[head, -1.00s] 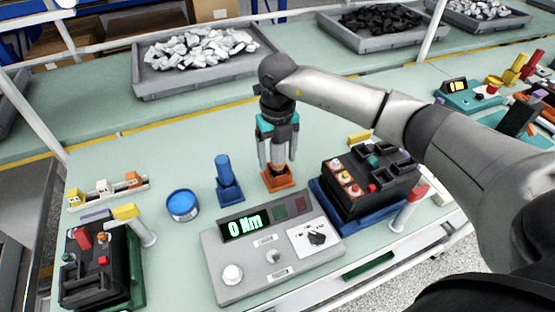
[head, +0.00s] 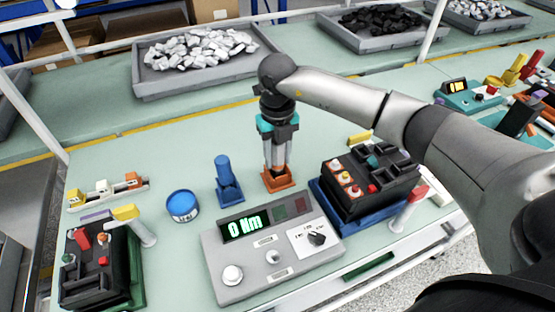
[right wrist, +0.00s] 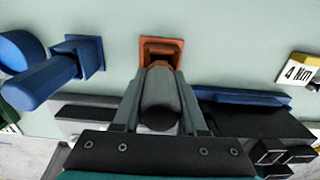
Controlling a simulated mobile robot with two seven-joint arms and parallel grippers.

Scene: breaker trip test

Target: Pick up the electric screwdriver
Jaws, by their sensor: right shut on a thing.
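A screwdriver-like tool with a dark grey cylindrical body (right wrist: 160,100) stands upright at an orange holder (head: 279,184). My right gripper (head: 277,164) points down over the holder and is shut on this tool, one finger on each side. The right wrist view shows the grey body between the fingers and the orange holder (right wrist: 160,47) just beyond it. Most of the tool is hidden by the gripper in the head view. A similar blue tool (head: 224,172) stands in a blue holder to the left. My left gripper is not in view.
A grey control box (head: 215,257) reading "0 Nm" stands in front of the holder. A black breaker unit on a blue base (head: 365,185) is close on the right. A blue can (head: 182,206) and another black unit (head: 95,265) are left. Free table lies behind the holders.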

